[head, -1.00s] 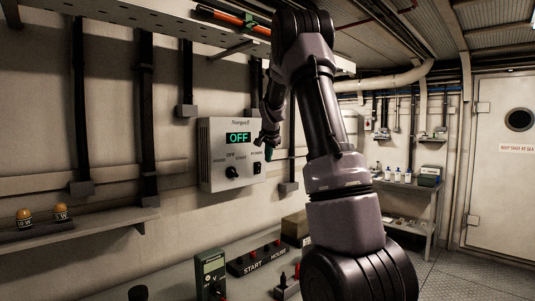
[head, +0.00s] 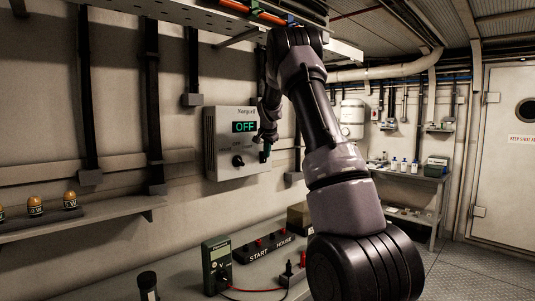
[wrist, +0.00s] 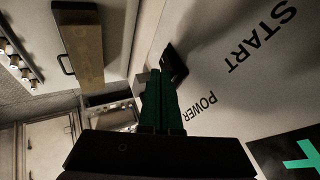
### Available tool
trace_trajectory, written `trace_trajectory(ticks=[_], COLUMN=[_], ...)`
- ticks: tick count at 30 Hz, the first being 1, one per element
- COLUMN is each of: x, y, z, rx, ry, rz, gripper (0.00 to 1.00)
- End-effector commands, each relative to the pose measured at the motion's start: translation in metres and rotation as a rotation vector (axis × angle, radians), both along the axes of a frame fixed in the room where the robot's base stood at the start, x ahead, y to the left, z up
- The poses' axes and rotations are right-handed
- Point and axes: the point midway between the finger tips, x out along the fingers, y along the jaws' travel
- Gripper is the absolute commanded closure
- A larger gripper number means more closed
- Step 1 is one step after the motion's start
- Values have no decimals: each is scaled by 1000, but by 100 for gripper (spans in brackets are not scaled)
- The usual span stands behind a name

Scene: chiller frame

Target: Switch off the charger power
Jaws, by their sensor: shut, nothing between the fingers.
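The charger (head: 228,168) is a pale wall box in the head view. Its lit display (head: 244,127) reads OFF in green, and a black knob (head: 238,161) sits below. My gripper (head: 265,154) is at the right side of its front face and hides the power switch there. In the wrist view the green fingers of my gripper (wrist: 154,76) are shut together and empty. Their tips are beside a dark rocker switch (wrist: 176,62) near the POWER label (wrist: 199,106). I cannot tell whether they touch it. Part of the display (wrist: 298,160) shows at lower right.
A shelf with orange-capped items (head: 70,200) is at left. A perforated rack hangs above the arm.

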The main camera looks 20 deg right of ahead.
Motion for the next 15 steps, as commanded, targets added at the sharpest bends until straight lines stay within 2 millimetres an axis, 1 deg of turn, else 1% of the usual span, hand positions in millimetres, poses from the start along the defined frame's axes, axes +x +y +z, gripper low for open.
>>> trace_trajectory(ticks=[2, 10, 15], x=[4, 3, 4], y=[2, 1, 1], z=[2, 2, 8], rx=[-1, 0, -1], ry=[0, -1, -2], rz=[1, 0, 1], gripper=[100, 100, 100])
